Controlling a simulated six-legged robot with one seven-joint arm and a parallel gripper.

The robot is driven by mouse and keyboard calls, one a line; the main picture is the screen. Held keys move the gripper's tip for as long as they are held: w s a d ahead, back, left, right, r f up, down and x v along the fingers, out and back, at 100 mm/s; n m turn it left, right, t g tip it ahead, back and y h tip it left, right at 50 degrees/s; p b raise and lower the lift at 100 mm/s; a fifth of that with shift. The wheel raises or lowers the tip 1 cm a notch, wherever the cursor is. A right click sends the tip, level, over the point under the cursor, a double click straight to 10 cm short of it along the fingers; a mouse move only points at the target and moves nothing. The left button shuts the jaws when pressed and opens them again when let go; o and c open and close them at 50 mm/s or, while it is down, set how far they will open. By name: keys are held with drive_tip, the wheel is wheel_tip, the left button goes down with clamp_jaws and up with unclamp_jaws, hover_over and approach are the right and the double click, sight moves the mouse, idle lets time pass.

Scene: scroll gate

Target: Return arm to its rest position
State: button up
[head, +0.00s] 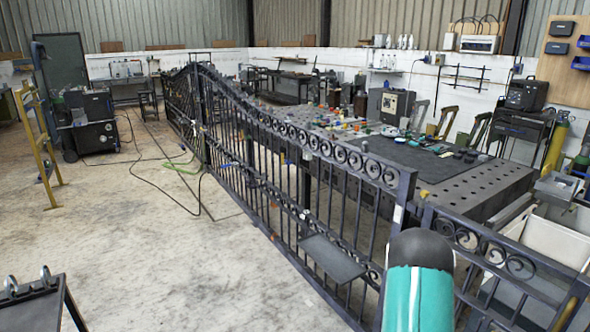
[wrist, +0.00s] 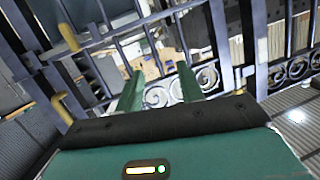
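My arm (head: 418,285), teal with a black rounded joint, rises at the bottom right of the head view in front of the gate. My gripper (wrist: 160,82) shows only in the wrist view. Its two green fingers are spread apart, with no object seen held between them. The dark metal scroll gate (head: 325,150) runs from the lower right to the far left in the head view. Its bars and scrolls (wrist: 207,78) lie beyond the fingers in the wrist view. I cannot tell whether the fingertips touch the gate.
A perforated metal table (head: 480,190) with clutter stands behind the gate. A flat dark plate (head: 332,258) sits low against the gate bars. A yellow stand (head: 40,130) and a welding machine (head: 92,125) are at left. A cable crosses the mostly clear concrete floor (head: 150,250).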

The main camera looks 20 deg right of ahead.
drive_tip(key=w+a+r+n+t+y, duration=0.35)
drive_tip(key=w+a+r+y, duration=0.25)
drive_tip(key=w+a+r, duration=0.7)
drive_tip(key=s+a+r+n+y, duration=0.1)
drive_tip(key=a+r+n+y, duration=0.1)
drive_tip(key=a+r, duration=0.5)
drive_tip(key=s+a+r+n+y, duration=0.1)
drive_tip(key=a+r+n+y, duration=0.1)
drive_tip(key=a, duration=0.8)
drive_tip(key=s+a+r+n+y, duration=0.1)
drive_tip(key=s+a+r+n, duration=0.2)
drive_tip(key=a, duration=0.4)
drive_tip(key=s+a+r+n+y, duration=0.1)
drive_tip(key=s+a+r+y, duration=0.15)
drive_tip(key=s+a, duration=0.3)
drive_tip(key=s+a+r+n+g, duration=0.1)
drive_tip(key=s+a+n, duration=0.1)
drive_tip(key=s+a, duration=0.2)
drive_tip(key=s+a+r+n+g, duration=0.1)
drive_tip(key=s+a, duration=0.4)
drive_tip(key=s, duration=0.5)
drive_tip(key=shift+s+r+n+g, duration=0.25)
drive_tip(key=shift+r+n+g, duration=0.15)
drive_tip(key=shift+g, duration=0.35)
drive_tip(key=shift+d+y, duration=0.25)
